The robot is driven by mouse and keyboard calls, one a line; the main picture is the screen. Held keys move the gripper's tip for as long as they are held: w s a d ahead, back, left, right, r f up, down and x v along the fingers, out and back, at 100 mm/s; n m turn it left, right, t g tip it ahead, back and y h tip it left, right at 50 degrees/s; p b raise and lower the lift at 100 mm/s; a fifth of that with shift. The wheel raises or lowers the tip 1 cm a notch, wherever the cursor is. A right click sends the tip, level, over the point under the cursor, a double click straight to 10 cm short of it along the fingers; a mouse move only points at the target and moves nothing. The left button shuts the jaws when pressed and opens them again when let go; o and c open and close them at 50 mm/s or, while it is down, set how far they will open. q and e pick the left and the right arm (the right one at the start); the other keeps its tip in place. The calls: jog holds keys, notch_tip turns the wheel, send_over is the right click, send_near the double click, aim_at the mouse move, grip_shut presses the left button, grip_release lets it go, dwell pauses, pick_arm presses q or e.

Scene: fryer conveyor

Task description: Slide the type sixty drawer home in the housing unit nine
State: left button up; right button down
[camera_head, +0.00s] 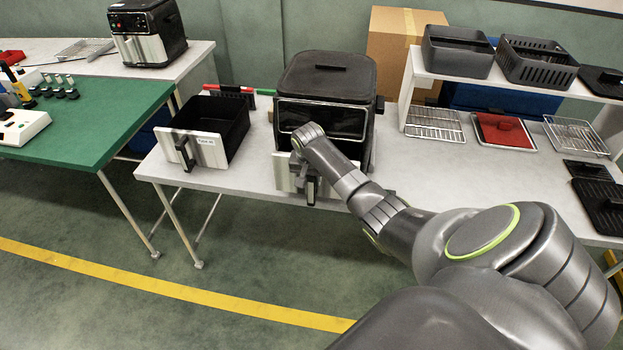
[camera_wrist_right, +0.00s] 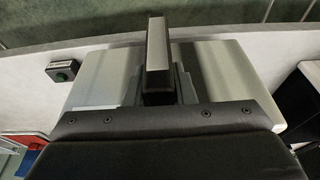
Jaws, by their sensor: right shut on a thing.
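A dark fryer housing (camera_head: 325,85) stands on the white table; any unit number is not readable. A drawer with a pale front panel (camera_head: 283,172) sits in its lower opening, the body hidden. I cannot tell whether a gap is left. My right gripper (camera_head: 305,178) is shut on this handle. It partly covers the drawer front. My left gripper is not in view.
A second black drawer (camera_head: 210,130) with a labelled pale front stands left of the housing; its label is too small to read. Wire racks (camera_head: 434,124), a red tray (camera_head: 502,132) and dark baskets (camera_head: 535,65) are at the right. A green table (camera_head: 100,115) is at the left.

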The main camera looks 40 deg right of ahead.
jog(key=shift+f, duration=0.3)
dwell(0.6)
jog(key=shift+w+d+f+b, duration=0.1)
jog(key=shift+w+d+b, duration=1.05)
jog(key=shift+d+b, duration=0.3)
jog(key=shift+w+d+r+b, duration=0.15)
jog(key=shift+w+d+b, duration=0.85)
jog(key=shift+b, duration=0.65)
jog(key=shift+w+d+r+b, duration=0.1)
jog(key=shift+w+d+b, duration=0.8)
jog(key=shift+b, duration=0.7)
jog(key=shift+d+f, duration=0.2)
jog(key=shift+d, duration=0.2)
jog(key=shift+a, duration=0.15)
